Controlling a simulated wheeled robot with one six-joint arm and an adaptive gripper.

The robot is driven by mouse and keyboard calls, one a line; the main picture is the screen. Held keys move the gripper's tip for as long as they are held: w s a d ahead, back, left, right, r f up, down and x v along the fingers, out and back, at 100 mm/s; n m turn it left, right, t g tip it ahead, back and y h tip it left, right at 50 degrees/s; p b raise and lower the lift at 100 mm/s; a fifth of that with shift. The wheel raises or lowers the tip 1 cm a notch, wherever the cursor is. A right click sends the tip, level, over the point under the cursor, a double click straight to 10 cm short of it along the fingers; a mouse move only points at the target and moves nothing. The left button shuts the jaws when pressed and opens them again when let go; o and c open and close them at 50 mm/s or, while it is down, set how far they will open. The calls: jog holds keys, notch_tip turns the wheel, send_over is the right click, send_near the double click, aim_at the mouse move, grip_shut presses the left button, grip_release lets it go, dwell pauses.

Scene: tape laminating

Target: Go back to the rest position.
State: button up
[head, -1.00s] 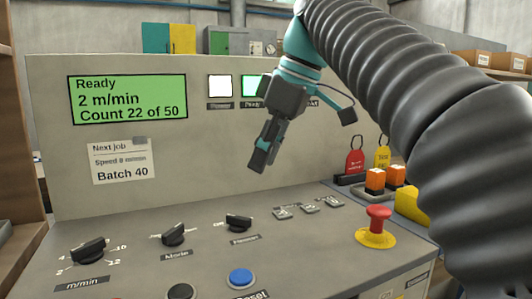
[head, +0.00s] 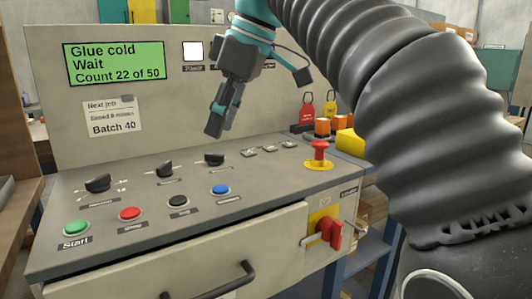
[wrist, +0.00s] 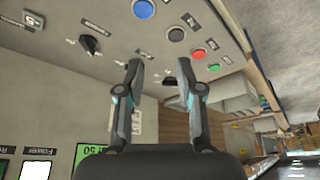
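My gripper (head: 215,124) hangs in the air in front of the upright panel (head: 55,112), above the row of dark knobs, pointing down. Its two fingers stand apart with nothing between them in the wrist view (wrist: 160,70), so it is open and empty. It touches no control that I can see. The display (head: 115,63) is green and reads "Glue cold, Wait, Count 22 of 50". My arm crosses the upper right and hides part of the panel's lamp row.
The sloped console has a green button (head: 76,228), a red button (head: 130,213), a black button (head: 179,201) and a blue button (head: 220,189). A red emergency stop (head: 319,151) stands at its right.

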jog(key=s+d+f+m+t+h, duration=0.1)
jog(key=s+d+f+m, duration=0.3)
jog(key=d+f, duration=0.3)
jog(key=s+d+f+m+t+h, duration=0.2)
jog(key=s+d+f+m, duration=0.3)
jog(key=f, duration=0.9)
jog(key=s+d+f+m+t+h, duration=0.1)
jog(key=s+d+f+m, duration=0.4)
jog(key=d+f, duration=0.5)
jog(key=shift+s+d+f+m+t, duration=0.2)
jog(key=shift+d+f+m+t, duration=0.1)
jog(key=shift+f+m, duration=0.5)
jog(key=shift+a, duration=0.1)
